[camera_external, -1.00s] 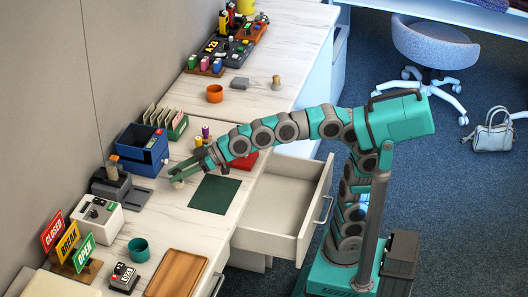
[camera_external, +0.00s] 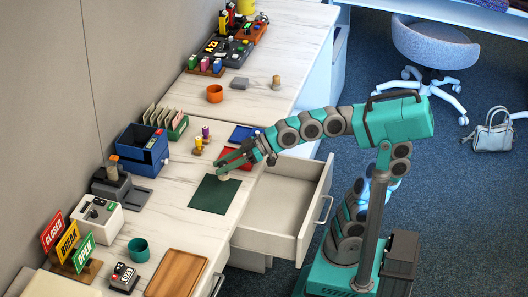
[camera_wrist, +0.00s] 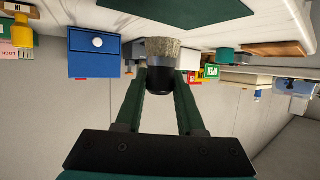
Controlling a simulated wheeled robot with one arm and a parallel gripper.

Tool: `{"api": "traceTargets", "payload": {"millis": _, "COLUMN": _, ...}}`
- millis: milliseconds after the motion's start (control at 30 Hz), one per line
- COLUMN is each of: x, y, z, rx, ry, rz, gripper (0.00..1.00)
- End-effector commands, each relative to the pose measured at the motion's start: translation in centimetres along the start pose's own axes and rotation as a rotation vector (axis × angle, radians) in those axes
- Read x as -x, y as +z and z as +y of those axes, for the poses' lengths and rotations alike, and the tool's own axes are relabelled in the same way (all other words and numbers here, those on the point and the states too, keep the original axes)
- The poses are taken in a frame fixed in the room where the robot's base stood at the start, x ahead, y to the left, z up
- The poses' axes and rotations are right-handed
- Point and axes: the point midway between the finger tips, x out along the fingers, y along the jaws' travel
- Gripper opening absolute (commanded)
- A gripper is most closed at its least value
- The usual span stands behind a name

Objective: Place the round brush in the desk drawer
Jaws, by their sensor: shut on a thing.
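My gripper (camera_external: 223,172) is shut on the round brush (camera_external: 223,177), which is small and mostly hidden by the fingers in the external view. In the wrist view the brush (camera_wrist: 161,52) shows pale bristles and a dark body between the two green fingers (camera_wrist: 161,85). It is near the upper edge of the dark green mat on the desk. The desk drawer (camera_external: 278,205) is pulled open to the right of the mat, and its visible floor is empty. My gripper is left of the drawer, over the desk top.
The dark green mat (camera_external: 214,195) lies beside the drawer. A red tray (camera_external: 238,160) and a blue tray (camera_external: 243,133) lie behind the gripper. Yellow and purple pieces (camera_external: 205,132) stand to the left. A wooden tray (camera_external: 178,273) and teal cup (camera_external: 139,249) are in front.

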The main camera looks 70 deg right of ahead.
Motion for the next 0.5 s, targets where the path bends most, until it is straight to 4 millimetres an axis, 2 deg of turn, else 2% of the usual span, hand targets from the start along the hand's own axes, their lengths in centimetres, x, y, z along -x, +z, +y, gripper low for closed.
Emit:
{"api": "traceTargets", "payload": {"millis": 167, "x": 1.1, "y": -1.9, "z": 0.9, "rx": 0.001, "ry": -0.005, "rz": 0.0, "gripper": 0.0}}
{"api": "traceTargets", "payload": {"millis": 267, "x": 2.0, "y": -4.2, "z": 2.5, "rx": -0.003, "ry": 0.002, "rz": 0.005, "gripper": 0.0}}
{"api": "traceTargets", "payload": {"millis": 367, "x": 3.4, "y": -6.7, "z": 5.0, "rx": -0.015, "ry": 0.026, "rz": 0.008, "gripper": 0.0}}
{"api": "traceTargets", "payload": {"millis": 500, "x": 5.3, "y": -9.4, "z": 9.5, "rx": -0.039, "ry": 0.086, "rz": 0.006, "gripper": 0.0}}
